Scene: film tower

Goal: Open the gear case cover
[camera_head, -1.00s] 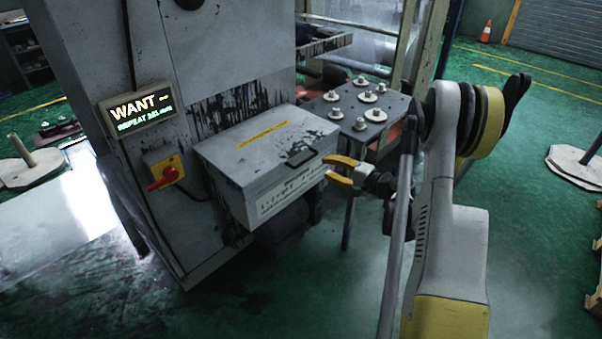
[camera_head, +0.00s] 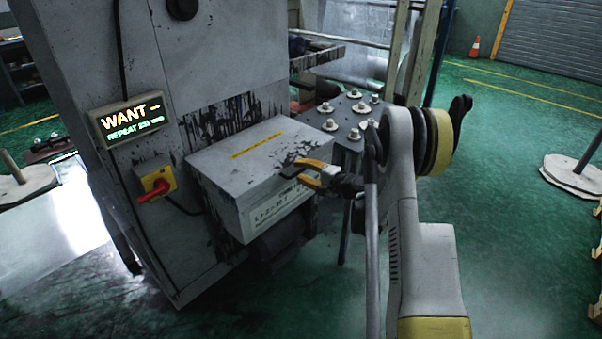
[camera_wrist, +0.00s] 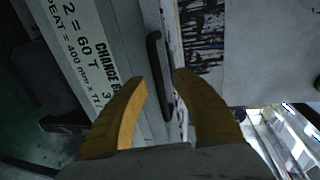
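The gear case cover (camera_head: 235,160) is a grey box lid with a yellow strip label, shut on the case at the machine's side. Its black handle (camera_wrist: 158,75) sits near the front edge and also shows beside my fingers in the head view (camera_head: 290,172). My gripper (camera_head: 306,170) has orange fingers and is at the handle. In the wrist view my gripper (camera_wrist: 160,82) is open, with the handle's bar lying between the two fingertips. I cannot tell whether a finger touches it.
A table with several pegs (camera_head: 345,117) stands behind the case. A red switch on a yellow box (camera_head: 155,186) and a lit display (camera_head: 130,118) are on the machine at left. The green floor (camera_head: 520,240) at right is mostly clear.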

